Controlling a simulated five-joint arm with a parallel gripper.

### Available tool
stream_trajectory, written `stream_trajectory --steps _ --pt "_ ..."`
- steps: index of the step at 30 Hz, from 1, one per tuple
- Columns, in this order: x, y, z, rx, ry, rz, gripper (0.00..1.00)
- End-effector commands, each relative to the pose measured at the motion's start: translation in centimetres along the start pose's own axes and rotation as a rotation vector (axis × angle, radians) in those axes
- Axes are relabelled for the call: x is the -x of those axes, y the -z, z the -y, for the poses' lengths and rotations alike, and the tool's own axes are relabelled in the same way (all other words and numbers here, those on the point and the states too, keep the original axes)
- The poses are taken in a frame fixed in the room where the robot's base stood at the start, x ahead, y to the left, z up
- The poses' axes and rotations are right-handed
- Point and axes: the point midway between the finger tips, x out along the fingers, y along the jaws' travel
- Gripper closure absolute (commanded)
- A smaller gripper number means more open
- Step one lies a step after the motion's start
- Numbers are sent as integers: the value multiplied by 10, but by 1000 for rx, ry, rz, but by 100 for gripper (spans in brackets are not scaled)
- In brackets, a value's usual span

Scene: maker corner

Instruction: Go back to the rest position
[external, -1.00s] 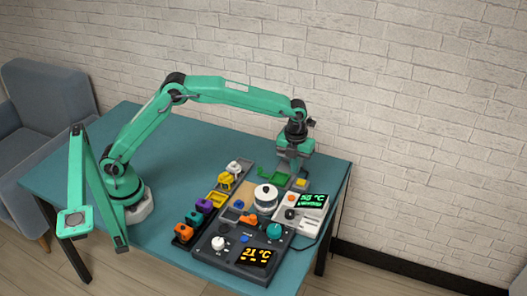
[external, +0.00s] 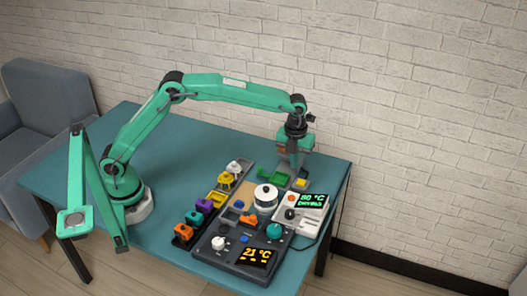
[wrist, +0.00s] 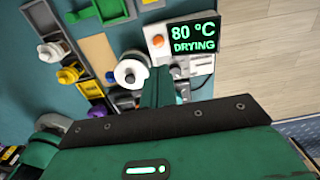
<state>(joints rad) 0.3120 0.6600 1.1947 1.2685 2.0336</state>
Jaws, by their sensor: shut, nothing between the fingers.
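My green arm (external: 225,88) is bent over the teal table, reaching out from its base at the left. My gripper (external: 294,168) points down above the far right part of the equipment, near the green and yellow pieces. It is shut and holds nothing. In the wrist view its green fingers (wrist: 160,88) are together, in front of the machine with the white spool. I cannot tell the exact gap between the fingertips and the things below.
The white box's display (external: 312,200) reads 80 °C and DRYING. A white spool (external: 265,196) stands beside it. A dark console (external: 235,253) reads 21 °C. Several coloured pieces (external: 204,205) line the left side. The table (external: 165,150) is clear between them and my base.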

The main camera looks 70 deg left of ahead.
Motion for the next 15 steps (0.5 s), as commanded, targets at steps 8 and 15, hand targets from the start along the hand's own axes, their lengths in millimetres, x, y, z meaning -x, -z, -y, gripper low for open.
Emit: stream_trajectory --steps 8,15 --pt "26 -3 -22 156 32 14 100" --pt "62 -3 -63 432 87 29 100"
